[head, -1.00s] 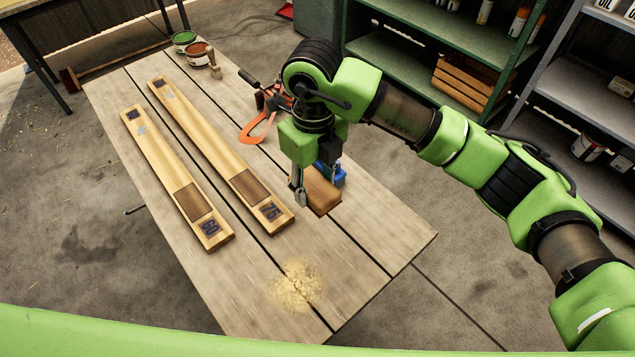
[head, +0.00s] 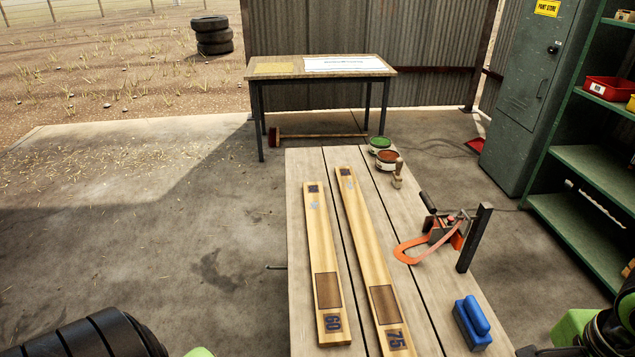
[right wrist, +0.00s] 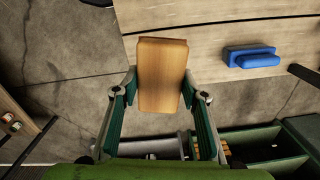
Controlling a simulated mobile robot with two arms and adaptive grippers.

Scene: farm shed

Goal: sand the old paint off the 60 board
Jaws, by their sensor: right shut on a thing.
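The 60 board (head: 319,245) lies flat on the bench, the left one of two pale boards. It has a dark brown patch (head: 328,290) near its close end, above the number 60, and a small pale blue spot towards its far end. In the right wrist view my right gripper (right wrist: 161,92) is shut on a tan sanding block (right wrist: 161,75), with a finger on each side. The block is held clear of the boards, by the bench edge. The right gripper and the block are outside the head view. My left gripper is in neither view.
The 75 board (head: 372,262) lies parallel on the right. A blue block (head: 471,323) sits at the bench's near right. An orange-handled tool (head: 430,240) and a dark upright post (head: 475,238) stand beyond it. Paint cans (head: 387,160) and a brush (head: 398,173) are at the far end.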

